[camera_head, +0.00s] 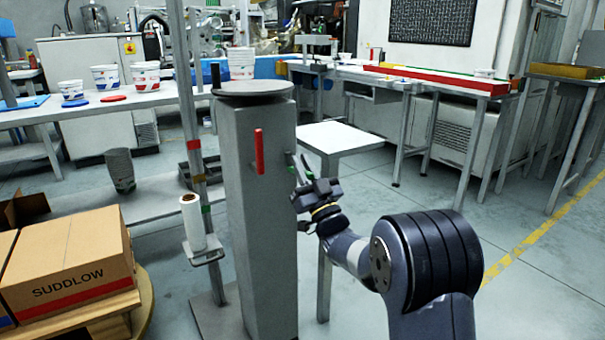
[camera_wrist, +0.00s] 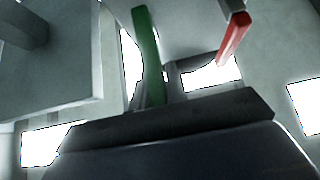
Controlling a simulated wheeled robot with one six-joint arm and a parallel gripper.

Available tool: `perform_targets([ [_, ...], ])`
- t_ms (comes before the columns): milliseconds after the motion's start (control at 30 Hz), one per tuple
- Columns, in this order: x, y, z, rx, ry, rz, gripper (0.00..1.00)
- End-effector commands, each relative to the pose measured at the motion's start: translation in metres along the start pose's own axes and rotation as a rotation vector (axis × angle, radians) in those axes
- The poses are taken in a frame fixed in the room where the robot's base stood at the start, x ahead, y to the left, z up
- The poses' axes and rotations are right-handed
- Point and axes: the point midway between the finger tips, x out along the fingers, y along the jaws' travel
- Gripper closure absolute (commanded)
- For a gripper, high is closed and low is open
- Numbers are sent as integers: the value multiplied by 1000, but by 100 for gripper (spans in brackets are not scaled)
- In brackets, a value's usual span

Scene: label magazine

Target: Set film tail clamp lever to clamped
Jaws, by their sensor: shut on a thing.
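A green lever (camera_wrist: 148,50) runs down behind the dark jaws of my gripper (camera_wrist: 165,115) in the wrist view. My gripper is shut on it, though the jaws hide the contact. In the head view my gripper (camera_head: 316,190) is at the right side of a grey column (camera_head: 262,230), where only a small part of the green lever shows. A red lever (camera_head: 260,152) stands upright on the column's front face; a red bar (camera_wrist: 233,38) also shows at the upper right of the wrist view. I cannot tell from any label which lever is the film tail clamp.
The column carries a round dark plate (camera_head: 253,88). A metal pole with a white film roll (camera_head: 193,222) stands to its left. A white-topped table (camera_head: 340,137) is close behind my gripper. A cardboard box (camera_head: 70,262) sits at lower left. Floor to the right is clear.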

Motion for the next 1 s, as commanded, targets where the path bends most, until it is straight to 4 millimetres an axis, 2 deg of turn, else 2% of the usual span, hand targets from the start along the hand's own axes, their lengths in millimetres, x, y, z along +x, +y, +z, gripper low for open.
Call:
perform_targets([
  [567, -1, 0, 2, 0, 21, 0, 100],
  [600, -2, 0, 2, 0, 21, 0, 85],
  [867, -1, 0, 2, 0, 21, 0, 64],
  [1000, -1, 0, 1, 0, 21, 0, 64],
])
